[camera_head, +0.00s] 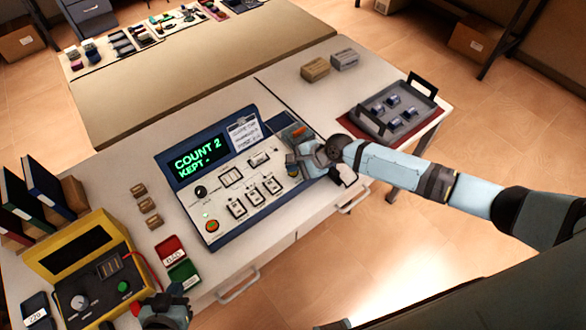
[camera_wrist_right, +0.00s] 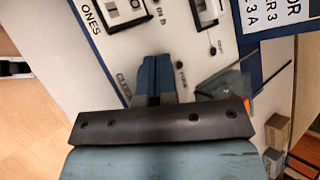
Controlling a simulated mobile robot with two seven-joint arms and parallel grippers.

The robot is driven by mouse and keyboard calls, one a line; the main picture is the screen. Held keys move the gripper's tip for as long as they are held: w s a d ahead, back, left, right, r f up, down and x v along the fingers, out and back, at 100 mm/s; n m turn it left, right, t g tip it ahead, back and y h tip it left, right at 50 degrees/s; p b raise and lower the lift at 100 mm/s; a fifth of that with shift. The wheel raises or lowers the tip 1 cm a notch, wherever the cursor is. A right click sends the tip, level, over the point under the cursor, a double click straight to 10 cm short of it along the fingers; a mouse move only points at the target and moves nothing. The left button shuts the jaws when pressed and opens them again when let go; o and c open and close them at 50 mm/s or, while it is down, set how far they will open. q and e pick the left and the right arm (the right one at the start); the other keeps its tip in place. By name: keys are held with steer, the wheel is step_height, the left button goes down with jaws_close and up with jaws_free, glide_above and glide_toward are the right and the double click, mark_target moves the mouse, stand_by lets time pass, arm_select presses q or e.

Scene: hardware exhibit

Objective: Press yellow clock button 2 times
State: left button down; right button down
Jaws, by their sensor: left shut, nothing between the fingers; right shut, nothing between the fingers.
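The blue-framed console (camera_head: 222,180) stands on the white table, its screen (camera_head: 197,161) reading "COUNT 2" and "KEPT -" in green. My right gripper (camera_head: 303,160) is shut and empty over the panel's right end. In the right wrist view its closed fingers (camera_wrist_right: 153,78) point at the panel beside a partly covered label that looks like "CLOCK". No yellow button shows; the fingers hide that spot, and I cannot tell whether they touch it. A red-orange button (camera_head: 212,226) is at the panel's lower left. My left gripper (camera_head: 165,312) is shut and empty at the bottom edge.
A yellow-edged device (camera_head: 90,262) and red and green cards (camera_head: 175,255) lie left of the console. Binders (camera_head: 45,185) stand at far left. A grey tray (camera_head: 405,112) and two small boxes (camera_head: 330,66) are on the right. Another table with goods is behind.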

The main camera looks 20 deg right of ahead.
mark_target(294, 173)
steer(key=shift+r+p, duration=0.3)
steer(key=shift+r, duration=0.2)
step_height(294, 173, up, 3)
steer(key=p, duration=0.3)
steer(key=shift+f, duration=0.15)
steer(key=shift+r, duration=1.1)
steer(key=shift+a, duration=0.1)
